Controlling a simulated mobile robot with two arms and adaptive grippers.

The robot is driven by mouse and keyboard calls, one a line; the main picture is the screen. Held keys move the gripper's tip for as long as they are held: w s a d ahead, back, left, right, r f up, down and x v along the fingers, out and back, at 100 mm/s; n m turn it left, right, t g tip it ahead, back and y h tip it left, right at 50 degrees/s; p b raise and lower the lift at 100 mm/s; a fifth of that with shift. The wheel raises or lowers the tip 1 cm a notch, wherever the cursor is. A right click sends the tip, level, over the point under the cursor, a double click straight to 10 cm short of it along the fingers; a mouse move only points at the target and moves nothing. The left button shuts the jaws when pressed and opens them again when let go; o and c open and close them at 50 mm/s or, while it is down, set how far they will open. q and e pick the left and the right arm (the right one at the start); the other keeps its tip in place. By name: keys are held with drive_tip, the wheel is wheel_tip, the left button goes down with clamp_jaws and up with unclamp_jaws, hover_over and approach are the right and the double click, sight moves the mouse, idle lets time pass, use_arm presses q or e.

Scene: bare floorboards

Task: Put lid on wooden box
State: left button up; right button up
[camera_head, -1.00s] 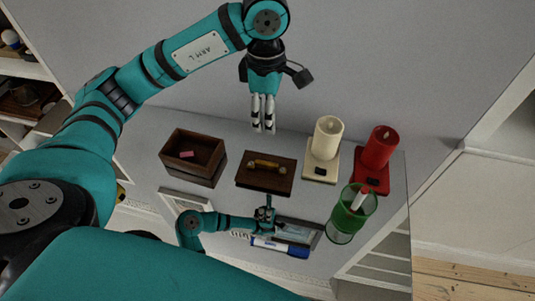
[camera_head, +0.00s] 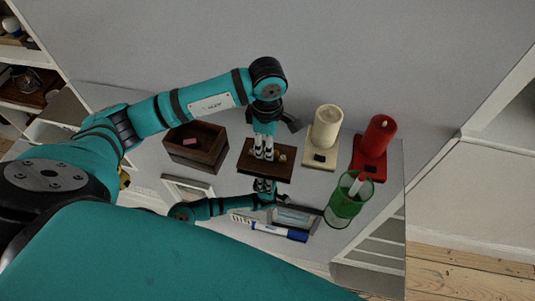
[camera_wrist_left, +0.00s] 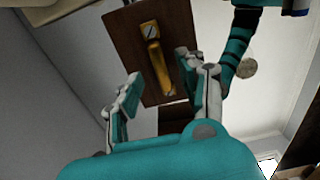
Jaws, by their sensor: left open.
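The open dark wooden box (camera_head: 196,160) stands left of centre in the head view, with a small pink piece (camera_head: 190,142) in it. The flat dark wooden lid (camera_head: 250,168) lies to its right, apart from it. My left gripper (camera_head: 263,155) is over the lid, pointing down, and hides most of the handle there. In the left wrist view the lid (camera_wrist_left: 125,35) carries a brass-coloured handle (camera_wrist_left: 158,62). The open fingers (camera_wrist_left: 171,82) are on either side of the handle's near end. Whether they touch it, I cannot tell.
A blue marker (camera_head: 276,231) lies near the front.

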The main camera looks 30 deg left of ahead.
use_arm(q)
drive_tip(key=shift+f, duration=1.5)
drive_tip(key=shift+c, duration=0.5)
clamp_jaws()
